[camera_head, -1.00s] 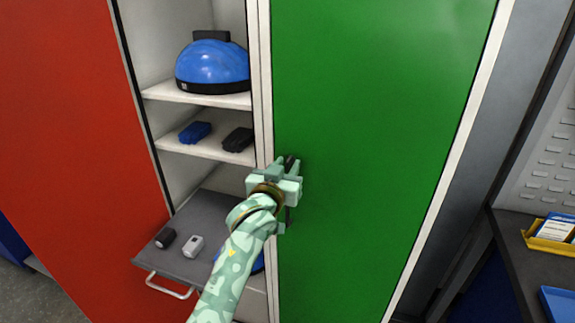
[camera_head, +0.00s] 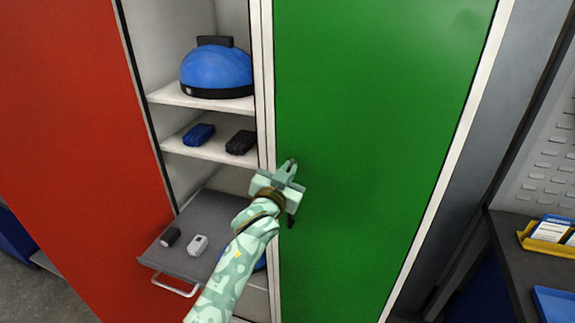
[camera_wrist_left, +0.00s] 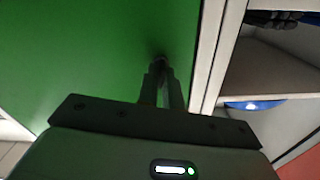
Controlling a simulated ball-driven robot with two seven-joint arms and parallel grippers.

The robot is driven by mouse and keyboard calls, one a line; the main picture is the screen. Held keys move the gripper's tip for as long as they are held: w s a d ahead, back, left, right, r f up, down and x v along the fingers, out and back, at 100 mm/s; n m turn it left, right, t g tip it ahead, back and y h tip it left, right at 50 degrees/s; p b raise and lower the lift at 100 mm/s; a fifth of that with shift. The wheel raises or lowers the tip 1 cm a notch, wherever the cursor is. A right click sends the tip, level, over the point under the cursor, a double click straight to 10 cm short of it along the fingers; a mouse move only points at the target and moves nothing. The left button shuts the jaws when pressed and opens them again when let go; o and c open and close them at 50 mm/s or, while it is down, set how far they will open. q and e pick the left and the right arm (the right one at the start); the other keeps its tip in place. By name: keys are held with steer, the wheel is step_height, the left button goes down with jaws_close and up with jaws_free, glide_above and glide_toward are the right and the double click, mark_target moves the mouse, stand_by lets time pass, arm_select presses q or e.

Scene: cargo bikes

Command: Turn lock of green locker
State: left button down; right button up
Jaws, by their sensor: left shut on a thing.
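The green locker (camera_head: 375,120) has its door closed in the head view, and its green door also fills the left of the left wrist view (camera_wrist_left: 90,50). My left gripper (camera_head: 290,168) is at the door's left edge, about mid-height in the head view. In the left wrist view its two fingers (camera_wrist_left: 161,80) are close together, shut on the small dark lock (camera_wrist_left: 159,61) on the door. The lock is mostly hidden by my gripper in the head view. A dark piece, possibly the handle, shows just below the gripper. My right gripper is not in view.
Left of the green door is an open compartment with a blue helmet (camera_head: 216,70), small blue and black items on a shelf, and a pulled-out grey drawer (camera_head: 215,215). A red locker door (camera_head: 75,150) stands left. A workbench (camera_head: 515,250) is at right.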

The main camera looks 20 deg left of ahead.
arm_select(q)
steer(key=m+p, duration=0.2)
steer(key=m, duration=0.1)
steer(key=shift+m, duration=0.4)
steer(key=shift+f+m+p, duration=0.2)
steer(key=shift+m+p, duration=1.35)
steer(key=shift+m, duration=3.85)
steer(key=c, duration=1.6)
jaws_free()
steer(key=shift+o, duration=0.2)
